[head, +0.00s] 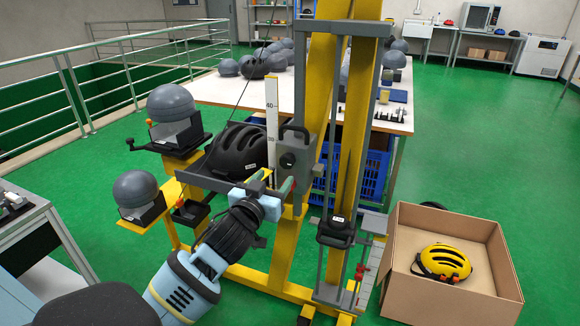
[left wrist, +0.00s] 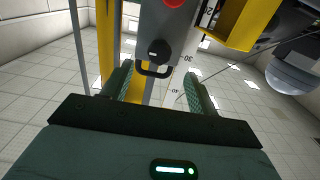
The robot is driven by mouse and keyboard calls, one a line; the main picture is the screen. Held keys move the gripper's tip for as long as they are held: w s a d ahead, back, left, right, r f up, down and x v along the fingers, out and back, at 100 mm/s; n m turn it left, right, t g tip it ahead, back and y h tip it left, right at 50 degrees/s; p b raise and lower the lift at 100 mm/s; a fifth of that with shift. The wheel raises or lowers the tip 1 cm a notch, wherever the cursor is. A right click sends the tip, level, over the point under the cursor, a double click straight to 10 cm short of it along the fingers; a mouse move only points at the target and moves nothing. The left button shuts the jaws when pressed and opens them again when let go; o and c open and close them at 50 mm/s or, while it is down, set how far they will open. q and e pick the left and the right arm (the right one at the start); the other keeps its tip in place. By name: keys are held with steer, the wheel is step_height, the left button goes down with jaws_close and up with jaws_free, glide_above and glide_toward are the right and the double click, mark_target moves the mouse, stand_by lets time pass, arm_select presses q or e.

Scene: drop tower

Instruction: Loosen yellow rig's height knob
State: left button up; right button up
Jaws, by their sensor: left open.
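The yellow rig (head: 319,82) stands in the middle of the head view, with a grey carriage block (head: 305,172) on its post. A round black height knob (head: 287,160) sits on the carriage face, below a black loop handle (head: 294,136). In the left wrist view the rig is upside down, with the knob (left wrist: 158,48) above the handle (left wrist: 153,71). My left gripper (head: 275,184) is open, just below and in front of the knob. Its green-padded fingers (left wrist: 159,88) are apart with nothing between them; the knob lies beyond their tips. My right gripper is not in view.
A black helmet (head: 238,151) rests on the rig beside the white height scale (head: 272,125). Grey headforms (head: 170,104) stand on yellow shelves to the left. A cardboard box (head: 446,301) with a yellow helmet (head: 442,261) is at right. A white table (head: 225,91) stands behind.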

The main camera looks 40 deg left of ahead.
mark_target(285, 164)
arm_select(q)
steer(key=shift+x, duration=3.85)
steer(key=shift+c, duration=0.2)
steer(key=c, duration=0.9)
steer(key=shift+c, duration=0.2)
